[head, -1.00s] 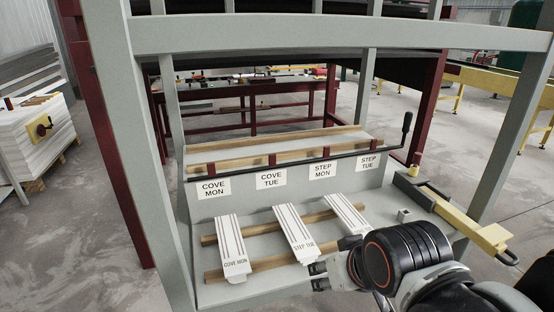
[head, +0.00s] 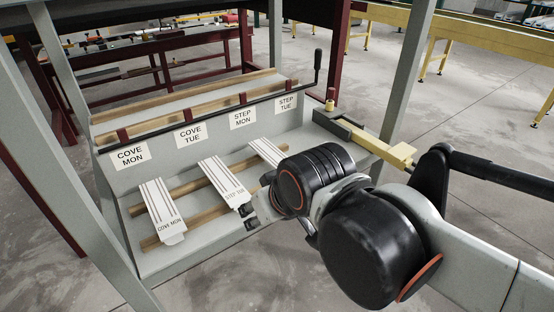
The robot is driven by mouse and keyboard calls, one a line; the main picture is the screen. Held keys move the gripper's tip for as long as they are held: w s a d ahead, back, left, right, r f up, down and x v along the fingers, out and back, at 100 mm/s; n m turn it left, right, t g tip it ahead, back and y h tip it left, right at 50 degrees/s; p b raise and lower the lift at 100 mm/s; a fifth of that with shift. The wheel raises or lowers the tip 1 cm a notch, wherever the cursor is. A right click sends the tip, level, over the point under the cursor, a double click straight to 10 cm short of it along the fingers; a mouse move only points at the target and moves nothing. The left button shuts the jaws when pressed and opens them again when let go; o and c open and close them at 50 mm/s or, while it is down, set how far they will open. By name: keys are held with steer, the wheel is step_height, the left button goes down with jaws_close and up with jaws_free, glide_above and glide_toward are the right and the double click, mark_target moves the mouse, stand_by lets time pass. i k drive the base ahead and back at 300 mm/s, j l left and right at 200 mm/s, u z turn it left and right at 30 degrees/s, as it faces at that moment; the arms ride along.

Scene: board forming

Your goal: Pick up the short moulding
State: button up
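Three white grooved mouldings lie side by side across two wooden rails on a grey bench. The left moulding (head: 161,207) reads COVE MON and the middle moulding (head: 222,183) reads STEP TUE. The right moulding (head: 266,151) has its near end hidden behind my arm. Their lengths look alike from here, so I cannot tell which is short. My gripper (head: 250,217) is at the bench's front edge, just in front of the middle moulding's near end. Its two dark fingertips are apart with nothing seen between them. Whether it touches the moulding is unclear.
A raised rack with wooden strips (head: 187,114) stands behind, labelled COVE MON (head: 130,155), COVE TUE (head: 191,135), STEP MON (head: 243,118) and STEP TUE (head: 287,103). Grey frame posts (head: 68,150) flank the bench.

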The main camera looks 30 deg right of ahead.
mark_target(272, 155)
steer(key=l+u, duration=0.35)
steer(key=l, duration=0.2)
steer(key=k+l+u, duration=0.1)
steer(key=l+u, duration=0.25)
steer(key=l, duration=0.25)
